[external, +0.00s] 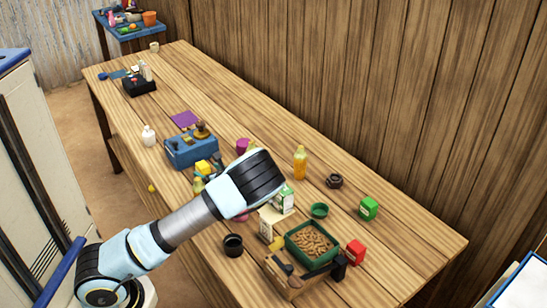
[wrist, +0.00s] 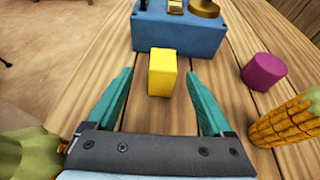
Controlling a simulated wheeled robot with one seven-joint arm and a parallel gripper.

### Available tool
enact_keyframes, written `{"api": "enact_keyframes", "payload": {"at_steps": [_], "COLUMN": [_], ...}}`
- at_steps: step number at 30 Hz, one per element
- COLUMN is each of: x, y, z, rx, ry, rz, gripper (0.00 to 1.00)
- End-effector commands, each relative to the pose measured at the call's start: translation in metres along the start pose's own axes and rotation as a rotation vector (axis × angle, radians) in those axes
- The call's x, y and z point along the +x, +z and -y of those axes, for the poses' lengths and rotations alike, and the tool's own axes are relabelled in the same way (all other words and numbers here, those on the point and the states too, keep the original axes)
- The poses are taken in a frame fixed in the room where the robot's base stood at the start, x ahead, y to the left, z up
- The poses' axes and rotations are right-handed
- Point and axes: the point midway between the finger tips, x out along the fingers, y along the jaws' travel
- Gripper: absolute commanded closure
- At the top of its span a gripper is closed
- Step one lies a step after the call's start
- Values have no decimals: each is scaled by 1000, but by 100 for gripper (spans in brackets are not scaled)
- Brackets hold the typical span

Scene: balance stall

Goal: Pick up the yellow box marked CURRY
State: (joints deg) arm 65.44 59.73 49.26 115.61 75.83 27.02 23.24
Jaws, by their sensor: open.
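A plain yellow box (wrist: 162,72) stands upright on the wooden table in the wrist view, in front of a blue block. No marking can be read on its visible faces. In the external view the yellow box (external: 203,168) shows beside the blue block, partly behind my arm. My gripper (wrist: 157,74) is open, its two teal fingers pointing toward the yellow box. The box appears between the fingertips in the picture, with a gap on each side. It is not held. I cannot tell the exact depth between fingertips and box. My arm mostly hides the gripper in the external view.
The blue block (wrist: 180,36) with brass pieces on top stands just behind the box. A purple cylinder (wrist: 264,72) and a corn-like yellow object (wrist: 288,122) stand to the right. A yellow-green object (wrist: 28,156) is at lower left. A green tray (external: 292,250) stands nearer.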

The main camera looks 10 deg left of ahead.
Motion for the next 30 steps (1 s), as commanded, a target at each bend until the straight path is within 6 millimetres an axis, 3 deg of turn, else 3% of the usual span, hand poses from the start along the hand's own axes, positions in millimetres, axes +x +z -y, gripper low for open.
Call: {"api": "enact_keyframes", "payload": {"at_steps": [3, 11, 21, 30], "x": [20, 40, 83, 87], "y": [1, 1, 0, -1], "z": [-1, 0, 4, 4], "rx": [1, 1, 1, 0], "ry": [3, 1, 1, 0], "rz": [2, 0, 0, -1], "gripper": [15, 15, 15, 17]}}
